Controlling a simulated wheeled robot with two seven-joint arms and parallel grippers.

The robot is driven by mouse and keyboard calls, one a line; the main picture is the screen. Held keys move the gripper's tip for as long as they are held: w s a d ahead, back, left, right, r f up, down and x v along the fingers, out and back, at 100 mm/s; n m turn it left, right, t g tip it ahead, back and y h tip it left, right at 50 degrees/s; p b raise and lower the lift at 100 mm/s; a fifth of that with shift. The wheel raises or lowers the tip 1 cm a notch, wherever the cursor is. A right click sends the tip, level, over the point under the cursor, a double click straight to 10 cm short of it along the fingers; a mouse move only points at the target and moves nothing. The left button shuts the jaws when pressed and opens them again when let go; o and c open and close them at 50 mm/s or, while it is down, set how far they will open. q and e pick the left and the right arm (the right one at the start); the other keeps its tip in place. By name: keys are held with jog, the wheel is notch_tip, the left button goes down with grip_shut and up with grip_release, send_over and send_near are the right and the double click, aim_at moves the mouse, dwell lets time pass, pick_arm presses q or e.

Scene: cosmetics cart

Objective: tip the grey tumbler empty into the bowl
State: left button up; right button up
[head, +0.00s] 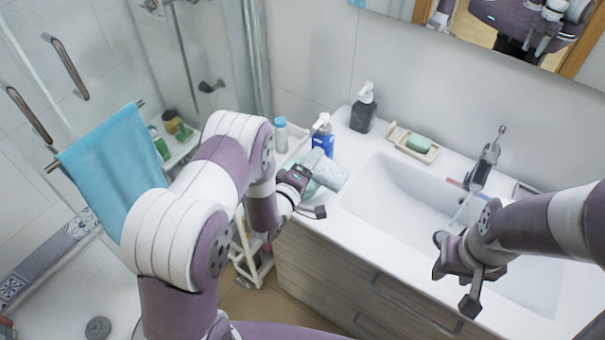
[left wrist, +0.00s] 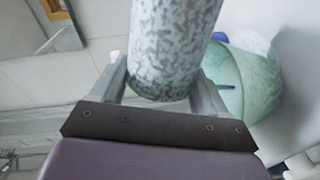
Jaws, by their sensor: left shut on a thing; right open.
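The grey tumbler (head: 331,173) lies tilted well over above the cart beside the counter. It fills the top middle of the left wrist view (left wrist: 170,45), with a mottled grey surface. My left gripper (head: 306,180) is shut on it, one finger on each side in the left wrist view (left wrist: 160,88). The pale green bowl (left wrist: 252,82) is right of the tumbler in the left wrist view, with something small and dark blue at its inner wall. In the head view the bowl is mostly hidden behind the gripper and tumbler. My right gripper (head: 458,283) is open and empty over the sink's front edge.
A blue pump bottle (head: 322,136) and a pale blue-capped bottle (head: 281,134) stand close behind the tumbler. A dark soap dispenser (head: 363,108) and a soap dish (head: 413,144) stand behind the sink (head: 400,200). A blue towel (head: 112,165) hangs at left.

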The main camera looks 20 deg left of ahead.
pick_arm(q)
jog(key=shift+w+a, duration=0.1)
jog(key=shift+a, duration=0.2)
jog(key=shift+w+a+r+n+h, duration=0.1)
jog(key=shift+a+n+h, duration=0.15)
jog(key=shift+n, duration=0.6)
jog(key=shift+w+a+n+h, duration=0.15)
jog(key=shift+a+n, duration=0.1)
jog(key=shift+n, duration=0.6)
dwell(0.4)
